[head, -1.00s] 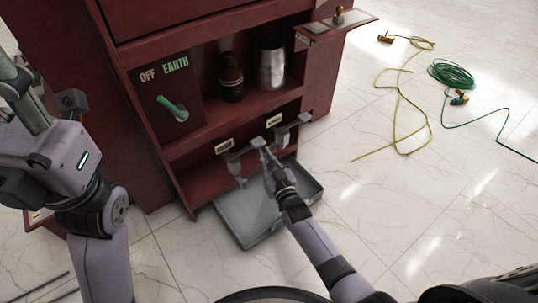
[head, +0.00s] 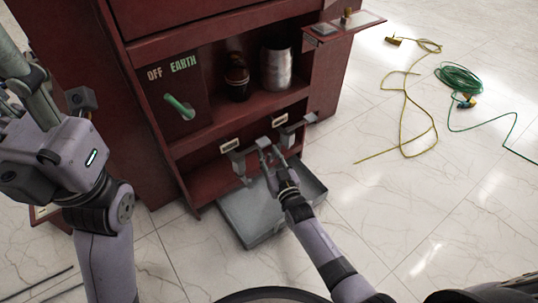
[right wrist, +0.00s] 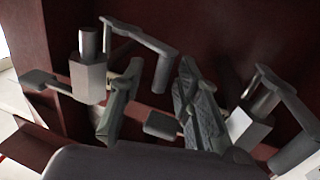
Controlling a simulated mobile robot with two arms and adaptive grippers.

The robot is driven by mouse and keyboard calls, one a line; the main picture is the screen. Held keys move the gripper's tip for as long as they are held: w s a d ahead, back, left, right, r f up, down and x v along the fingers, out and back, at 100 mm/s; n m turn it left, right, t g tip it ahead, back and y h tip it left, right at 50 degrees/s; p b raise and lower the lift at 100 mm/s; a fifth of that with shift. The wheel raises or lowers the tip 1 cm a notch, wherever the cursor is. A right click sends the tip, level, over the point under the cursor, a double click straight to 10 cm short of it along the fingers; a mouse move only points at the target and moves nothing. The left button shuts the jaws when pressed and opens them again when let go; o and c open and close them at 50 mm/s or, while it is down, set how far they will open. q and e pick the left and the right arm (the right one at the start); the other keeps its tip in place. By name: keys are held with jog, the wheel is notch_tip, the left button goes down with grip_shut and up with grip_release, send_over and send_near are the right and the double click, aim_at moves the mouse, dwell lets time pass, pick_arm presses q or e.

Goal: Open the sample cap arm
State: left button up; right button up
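Two grey metal sample valves with thin bent arms hang at the front of the red cabinet's lower bay. The left valve (head: 240,162) and the right valve (head: 291,133) also show in the right wrist view, as the left valve (right wrist: 88,77) and the right valve (right wrist: 243,132). My right gripper (head: 266,149) is between them in the head view. In the right wrist view my right gripper (right wrist: 160,107) has its fingers apart, with a small flat grey tab (right wrist: 161,125) showing between them. I cannot tell if they touch it.
A grey tray (head: 245,222) stands on the floor below the valves. A brown bottle (head: 237,79) and a silver canister (head: 277,68) stand on the shelf, beside a green OFF/EARTH handle (head: 179,106). Yellow (head: 407,120) and green (head: 460,79) cables lie on the open floor at right.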

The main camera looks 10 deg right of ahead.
jog(key=s+d, duration=0.2)
jog(key=s, duration=0.9)
jog(key=shift+s, duration=0.4)
jog(key=shift+d, duration=0.1)
